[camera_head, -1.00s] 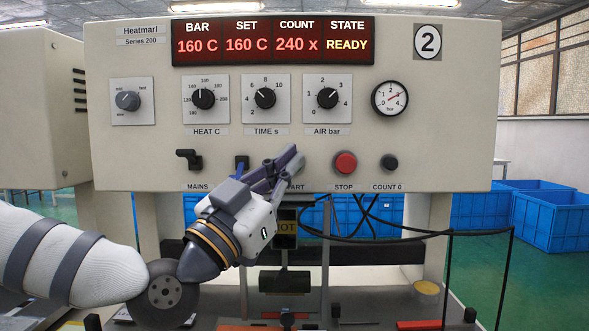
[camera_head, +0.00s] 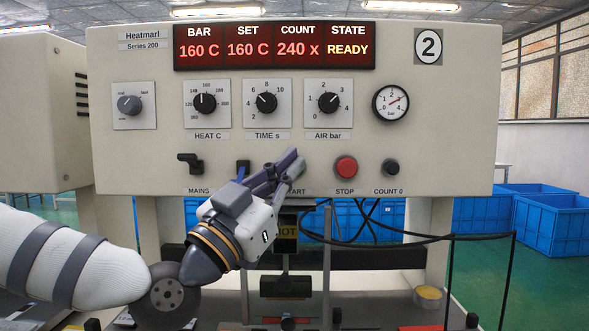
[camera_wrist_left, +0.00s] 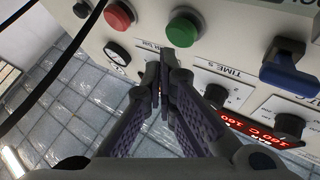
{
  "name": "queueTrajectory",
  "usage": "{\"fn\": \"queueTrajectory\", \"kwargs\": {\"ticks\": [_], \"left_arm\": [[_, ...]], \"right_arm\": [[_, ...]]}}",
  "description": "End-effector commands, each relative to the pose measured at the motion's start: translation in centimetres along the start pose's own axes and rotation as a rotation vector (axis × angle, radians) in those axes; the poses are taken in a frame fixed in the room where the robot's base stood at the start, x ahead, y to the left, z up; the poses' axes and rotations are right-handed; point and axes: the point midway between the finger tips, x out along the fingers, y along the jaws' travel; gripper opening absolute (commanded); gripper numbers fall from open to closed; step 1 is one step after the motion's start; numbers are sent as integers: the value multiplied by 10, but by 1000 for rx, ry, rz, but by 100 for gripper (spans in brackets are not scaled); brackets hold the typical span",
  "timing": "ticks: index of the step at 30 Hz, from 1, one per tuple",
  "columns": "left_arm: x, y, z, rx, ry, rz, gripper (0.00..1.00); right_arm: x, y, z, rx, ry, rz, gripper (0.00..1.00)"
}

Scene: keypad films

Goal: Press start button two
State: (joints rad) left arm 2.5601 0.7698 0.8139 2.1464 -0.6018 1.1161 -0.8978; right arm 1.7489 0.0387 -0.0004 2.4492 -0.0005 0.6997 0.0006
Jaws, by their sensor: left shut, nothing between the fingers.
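The press panel (camera_head: 140,70) carries the number plate 2 (camera_head: 428,46), and its display (camera_head: 274,46) reads READY. My left gripper (camera_head: 295,163) is shut and empty, in front of the panel above the partly covered START label (camera_head: 297,191). It hides the start button in the head view. In the left wrist view the green button (camera_wrist_left: 183,26) shows just beyond the shut fingertips (camera_wrist_left: 165,62). The tips overlap its lower edge in the picture; I cannot tell whether they touch it. My right gripper is not in view.
The red STOP button (camera_head: 346,167) is just right of the fingertips, with the black COUNT 0 button (camera_head: 390,167) further right. A blue switch (camera_head: 243,167) and the MAINS switch (camera_head: 190,162) are to the left. Black cables (camera_head: 400,238) hang below the panel.

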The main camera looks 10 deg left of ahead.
Motion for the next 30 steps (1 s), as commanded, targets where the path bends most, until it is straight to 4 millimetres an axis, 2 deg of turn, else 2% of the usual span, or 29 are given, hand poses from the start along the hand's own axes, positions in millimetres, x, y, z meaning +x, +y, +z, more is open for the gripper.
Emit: {"fn": "queueTrajectory", "kwargs": {"ticks": [30], "left_arm": [[6,-4,5,0,0,0,0]], "right_arm": [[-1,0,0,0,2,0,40]]}}
